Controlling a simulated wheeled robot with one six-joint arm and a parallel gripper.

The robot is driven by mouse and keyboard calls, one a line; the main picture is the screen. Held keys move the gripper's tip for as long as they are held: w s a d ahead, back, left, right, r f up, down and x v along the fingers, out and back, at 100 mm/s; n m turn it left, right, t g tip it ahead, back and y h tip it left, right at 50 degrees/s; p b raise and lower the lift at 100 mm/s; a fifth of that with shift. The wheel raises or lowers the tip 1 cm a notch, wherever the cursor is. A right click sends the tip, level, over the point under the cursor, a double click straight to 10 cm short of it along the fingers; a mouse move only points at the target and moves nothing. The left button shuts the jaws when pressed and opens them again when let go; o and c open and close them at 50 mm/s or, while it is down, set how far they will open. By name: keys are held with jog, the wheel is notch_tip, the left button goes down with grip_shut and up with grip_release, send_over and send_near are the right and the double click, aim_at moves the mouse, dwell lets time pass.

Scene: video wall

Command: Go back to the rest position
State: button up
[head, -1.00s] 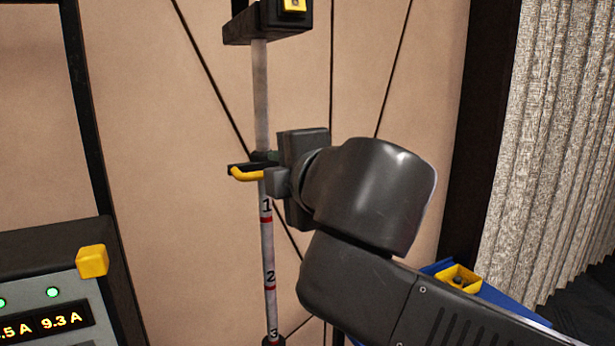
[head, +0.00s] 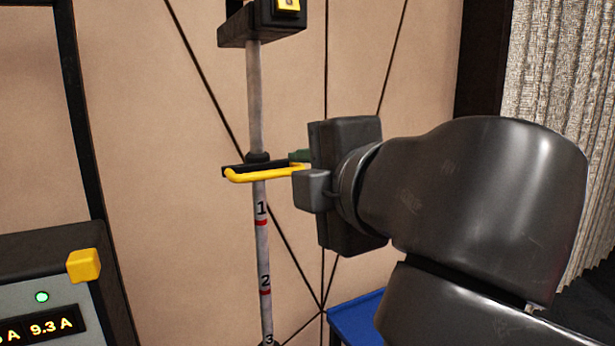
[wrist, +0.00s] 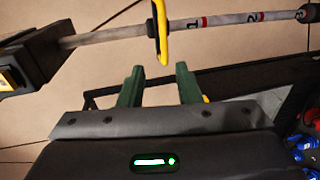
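My gripper (head: 298,156) is at the middle of the head view, to the right of an upright pole with a yellow handle (head: 262,174). In the wrist view my gripper (wrist: 160,70) has its two green fingers spread with an empty gap. The yellow handle (wrist: 161,32) lies just beyond the fingertips there, in line with the gap, and is not clamped. The handle sits on a dark slider on the grey pole (head: 255,95), above the mark 1. In the head view part of the handle's right end is hidden by my gripper.
A dark block with a yellow part (head: 262,22) is at the pole's top. A panel with a yellow knob (head: 83,265) and a lit display (head: 50,327) is at lower left. A blue tray (head: 352,315) is below my gripper. A pleated curtain (head: 545,60) hangs at right.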

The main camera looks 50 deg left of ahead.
aim_at(268, 173)
jog(key=shift+a, duration=0.1)
dwell(0.5)
jog(key=p+x, duration=0.1)
jog(key=x, duration=1.2)
jog(key=shift+w+a+f, duration=0.15)
jog(key=shift+w+a, duration=0.05)
jog(key=shift+a, duration=0.1)
jog(key=shift+d, duration=0.1)
